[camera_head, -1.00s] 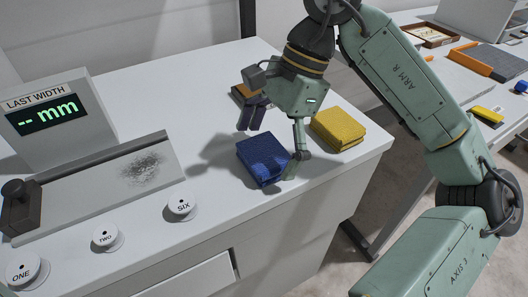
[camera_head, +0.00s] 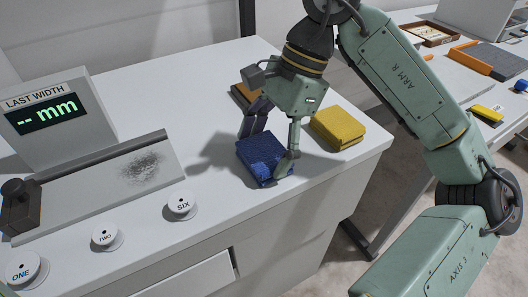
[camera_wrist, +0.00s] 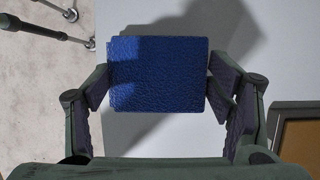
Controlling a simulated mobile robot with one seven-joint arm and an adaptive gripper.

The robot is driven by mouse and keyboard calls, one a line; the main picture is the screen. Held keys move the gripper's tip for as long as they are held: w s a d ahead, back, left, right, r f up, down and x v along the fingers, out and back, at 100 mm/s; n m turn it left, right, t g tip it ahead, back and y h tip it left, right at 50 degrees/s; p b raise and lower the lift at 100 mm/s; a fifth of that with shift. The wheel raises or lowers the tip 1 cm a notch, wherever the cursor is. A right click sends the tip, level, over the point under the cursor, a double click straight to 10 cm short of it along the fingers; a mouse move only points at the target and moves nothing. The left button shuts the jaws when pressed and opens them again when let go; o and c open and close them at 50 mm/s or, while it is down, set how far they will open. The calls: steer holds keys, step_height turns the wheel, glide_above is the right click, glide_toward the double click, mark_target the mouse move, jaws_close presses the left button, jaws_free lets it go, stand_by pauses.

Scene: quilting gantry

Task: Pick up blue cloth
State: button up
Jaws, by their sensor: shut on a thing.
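The blue cloth (camera_head: 262,158) is a folded square block on the white table, near its front edge. It also fills the middle of the wrist view (camera_wrist: 158,75). My gripper (camera_head: 268,146) reaches down over it with one finger on each side. In the wrist view the fingers press on the left and right edges of the cloth, so the gripper (camera_wrist: 158,90) is shut on it. The cloth appears to rest on the table still; any small gap beneath it cannot be told.
A yellow cloth (camera_head: 338,127) lies close to the right of my gripper. An orange-brown item (camera_head: 243,93) sits behind it. A width gauge with a green display (camera_head: 48,116) stands at the left. Round discs marked ONE (camera_head: 22,271), TWO (camera_head: 104,236) and SIX (camera_head: 181,205) line the front.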

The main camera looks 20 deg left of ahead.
mark_target(258, 151)
steer(key=shift+r, duration=0.5)
step_height(258, 151, up, 2)
steer(key=shift+r+b, duration=0.15)
steer(key=shift+b, duration=0.35)
steer(key=s+d+r+b, duration=0.1)
steer(key=s+d+b, duration=0.1)
steer(key=s+d, duration=0.9)
steer(key=shift+s+r+b, duration=0.25)
steer(key=shift+r+b, duration=0.1)
steer(key=shift+d, duration=0.1)
steer(key=o, duration=0.5)
steer(key=shift+c, duration=0.2)
steer(key=c, duration=0.5)
